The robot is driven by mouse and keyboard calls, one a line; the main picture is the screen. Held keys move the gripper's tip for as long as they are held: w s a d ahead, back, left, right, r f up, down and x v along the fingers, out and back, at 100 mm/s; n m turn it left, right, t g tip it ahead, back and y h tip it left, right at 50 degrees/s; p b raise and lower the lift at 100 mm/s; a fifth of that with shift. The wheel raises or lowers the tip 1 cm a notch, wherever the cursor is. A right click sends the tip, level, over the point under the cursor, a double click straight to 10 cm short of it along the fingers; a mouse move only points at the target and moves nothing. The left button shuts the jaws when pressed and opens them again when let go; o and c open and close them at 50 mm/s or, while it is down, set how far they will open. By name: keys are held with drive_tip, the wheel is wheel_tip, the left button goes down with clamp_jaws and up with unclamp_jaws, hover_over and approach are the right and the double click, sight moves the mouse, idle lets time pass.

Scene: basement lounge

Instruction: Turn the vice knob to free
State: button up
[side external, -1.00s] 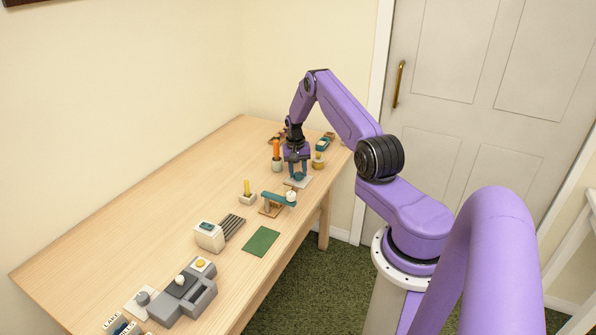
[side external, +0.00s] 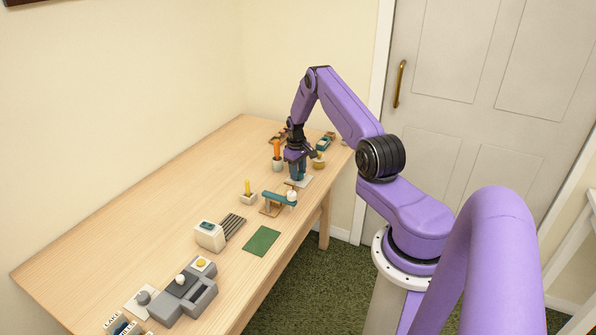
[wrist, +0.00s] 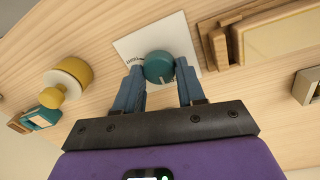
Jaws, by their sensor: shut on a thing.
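The teal round knob (wrist: 158,66) sits on a white square plate (wrist: 128,44) in the wrist view. The plate also shows in the side view (side external: 303,181) near the right edge of the table. Small dark lettering beside the knob is too blurred to read fully. A pale mark shows on the knob's near side. My gripper (wrist: 161,72) points down with its blue fingers on either side of the knob, shut on it. In the side view, my gripper (side external: 298,176) covers the knob.
An orange candle (side external: 276,152) and a yellow knob-like piece (side external: 319,162) stand close by my gripper. A teal-topped wooden stand (side external: 279,198) is in front. A grey machine (side external: 187,293) stands at the near end. The table's left side (side external: 150,215) is bare.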

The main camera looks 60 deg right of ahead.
drive_tip(key=shift+n, duration=0.3)
drive_tip(key=o, duration=1.1)
drive_tip(key=shift+c, duration=0.2)
drive_tip(key=shift+r, duration=0.1)
wheel_tip(320, 180, up, 17)
drive_tip(key=a, duration=0.1)
drive_tip(key=shift+w+r, duration=0.1)
